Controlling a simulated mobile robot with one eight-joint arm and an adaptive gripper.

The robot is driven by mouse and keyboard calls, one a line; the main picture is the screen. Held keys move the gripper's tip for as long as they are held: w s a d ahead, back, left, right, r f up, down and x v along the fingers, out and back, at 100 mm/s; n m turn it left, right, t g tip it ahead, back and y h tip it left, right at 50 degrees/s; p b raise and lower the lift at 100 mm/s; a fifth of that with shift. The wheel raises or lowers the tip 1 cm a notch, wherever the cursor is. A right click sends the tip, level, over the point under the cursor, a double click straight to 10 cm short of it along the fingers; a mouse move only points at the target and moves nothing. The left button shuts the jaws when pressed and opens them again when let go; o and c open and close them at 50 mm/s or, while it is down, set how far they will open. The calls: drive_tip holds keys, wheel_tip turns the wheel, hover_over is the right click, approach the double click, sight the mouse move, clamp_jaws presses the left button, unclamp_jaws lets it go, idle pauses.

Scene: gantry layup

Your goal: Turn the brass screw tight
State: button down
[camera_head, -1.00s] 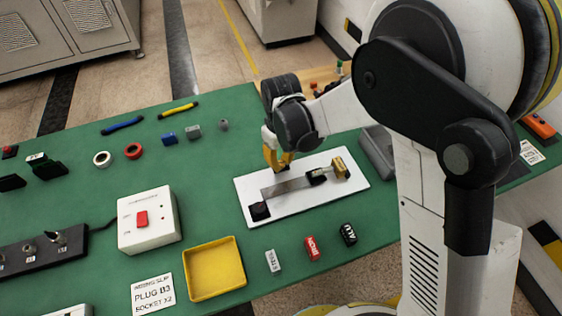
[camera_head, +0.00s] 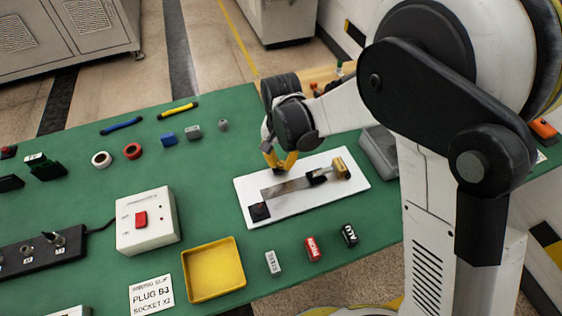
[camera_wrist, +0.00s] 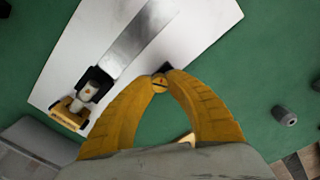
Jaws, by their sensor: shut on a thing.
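The brass screw (camera_wrist: 159,82) shows its slotted round head between my yellow fingertips in the wrist view. My gripper (camera_head: 281,170) is shut on it, with both fingertips touching its sides. In the head view my fingers hide the screw. In the wrist view the strip (camera_wrist: 140,38) runs past the screw on the board (camera_wrist: 80,40). A brass and black clamp-like block (camera_head: 340,168) sits at the strip's right end.
A yellow tray (camera_head: 241,255), a white box with a red switch (camera_head: 148,220) and several small labelled blocks (camera_head: 312,249) lie on the green table. A grey bin (camera_head: 379,150) stands right of the board. A small grey cylinder (camera_wrist: 285,115) lies apart.

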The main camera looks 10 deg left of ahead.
sight(281, 163)
drive_tip(key=shift+m, duration=2)
drive_tip(key=c, duration=1.3)
unclamp_jaws()
drive_tip(key=shift+o, duration=0.2)
drive_tip(key=shift+r, duration=0.1)
wheel_tip(281, 163, up, 12)
